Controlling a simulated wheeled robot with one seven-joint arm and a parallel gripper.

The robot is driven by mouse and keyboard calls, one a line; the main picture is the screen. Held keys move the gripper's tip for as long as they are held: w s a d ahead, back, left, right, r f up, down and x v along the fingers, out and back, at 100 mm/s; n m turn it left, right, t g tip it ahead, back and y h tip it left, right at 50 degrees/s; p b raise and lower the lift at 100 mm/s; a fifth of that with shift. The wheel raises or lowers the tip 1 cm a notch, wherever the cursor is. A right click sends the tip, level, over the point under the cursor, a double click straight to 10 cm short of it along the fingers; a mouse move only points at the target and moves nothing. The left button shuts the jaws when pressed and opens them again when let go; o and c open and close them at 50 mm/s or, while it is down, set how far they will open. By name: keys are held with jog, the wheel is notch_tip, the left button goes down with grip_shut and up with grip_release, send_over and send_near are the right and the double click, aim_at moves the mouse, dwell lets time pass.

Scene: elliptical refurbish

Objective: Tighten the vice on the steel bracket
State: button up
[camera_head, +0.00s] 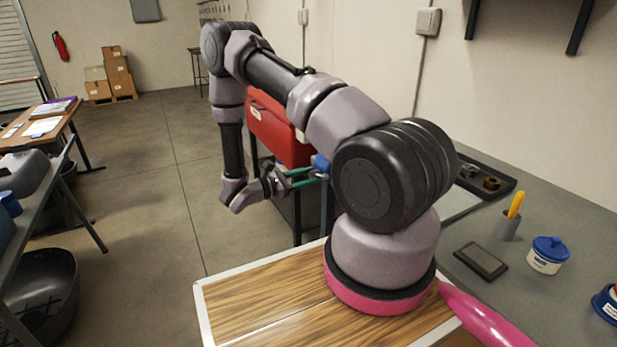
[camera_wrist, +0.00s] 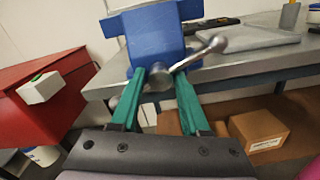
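The blue vice (camera_wrist: 155,40) is mounted at the bench edge in the wrist view, with its round grey screw end facing my gripper. Its steel handle bar (camera_wrist: 203,52) slants up to the right and ends in a ball. My gripper (camera_wrist: 160,75) is open, its green fingers spread on either side of the screw end. The handle crosses near the right fingertip; I cannot tell whether they touch. In the head view the green fingers (camera_head: 303,178) point at the vice (camera_head: 321,163), which is partly hidden by my arm. I cannot make out the steel bracket.
A red cabinet (camera_wrist: 42,98) stands left of the vice. A cardboard box (camera_wrist: 257,131) sits below the bench. Open floor lies left of my arm.

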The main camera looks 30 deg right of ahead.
grip_shut()
dwell(1.1)
